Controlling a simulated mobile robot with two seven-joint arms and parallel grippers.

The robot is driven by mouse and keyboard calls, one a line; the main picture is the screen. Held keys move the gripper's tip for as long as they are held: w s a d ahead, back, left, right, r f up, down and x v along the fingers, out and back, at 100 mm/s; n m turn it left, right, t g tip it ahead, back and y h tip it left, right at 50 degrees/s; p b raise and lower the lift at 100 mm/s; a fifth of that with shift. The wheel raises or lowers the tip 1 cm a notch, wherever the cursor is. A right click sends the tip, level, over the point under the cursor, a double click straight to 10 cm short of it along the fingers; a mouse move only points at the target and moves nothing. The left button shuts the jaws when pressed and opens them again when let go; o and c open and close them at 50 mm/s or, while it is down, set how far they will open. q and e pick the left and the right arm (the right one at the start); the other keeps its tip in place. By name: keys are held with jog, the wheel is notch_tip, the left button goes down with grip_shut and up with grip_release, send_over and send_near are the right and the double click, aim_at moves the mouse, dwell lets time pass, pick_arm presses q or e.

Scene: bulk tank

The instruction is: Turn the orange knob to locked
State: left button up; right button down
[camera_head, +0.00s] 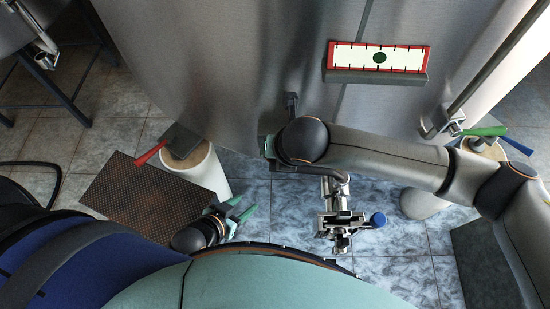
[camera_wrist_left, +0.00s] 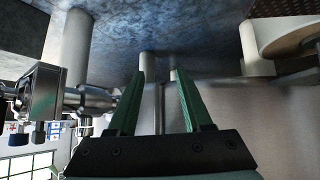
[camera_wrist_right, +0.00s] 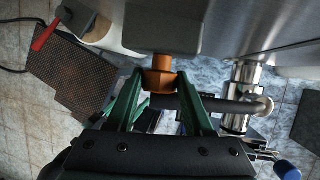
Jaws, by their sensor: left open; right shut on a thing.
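The orange knob (camera_wrist_right: 160,76) sticks out of a grey box (camera_wrist_right: 162,28) on the tank in the right wrist view. My right gripper (camera_wrist_right: 160,84) has its green fingers on both sides of the knob, shut on it. In the head view my right wrist hides the knob; only a bit of green finger (camera_head: 267,146) shows. My left gripper (camera_head: 239,209) is open and empty, low near the floor in the head view, well apart from the knob. Its spread fingers also show in the left wrist view (camera_wrist_left: 160,80). I cannot read any lock marking.
A steel valve pipe with a blue knob (camera_head: 378,220) stands just right of my right gripper. A white pedestal (camera_head: 207,175) with a red-handled tool (camera_head: 153,152) and a dark mat (camera_head: 130,200) are at left. A red-framed gauge (camera_head: 378,57) is on the tank (camera_head: 230,60).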

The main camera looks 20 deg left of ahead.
jog(key=shift+f+y+b, duration=0.2)
jog(key=shift+y+b, duration=0.5)
jog(key=shift+b, duration=0.2)
jog(key=shift+r, duration=0.1)
pick_arm(q)
jog(key=shift+w+d+f+h, duration=0.1)
jog(key=shift+w+d+h, duration=0.1)
jog(key=shift+w+d, duration=0.35)
jog(key=shift+w+d+f+h, duration=0.1)
jog(key=shift+w+d+h, duration=0.15)
jog(key=shift+d, duration=0.35)
pick_arm(e)
jog(key=shift+r, duration=0.1)
jog(key=shift+c, duration=1.5)
grip_release()
pick_arm(q)
jog(key=shift+a, duration=0.15)
pick_arm(e)
jog(key=shift+d, duration=0.1)
pick_arm(q)
jog(key=shift+a, duration=0.1)
pick_arm(e)
jog(key=v, duration=1.2)
jog(key=shift+r, duration=0.3)
jog(key=shift+w, duration=0.15)
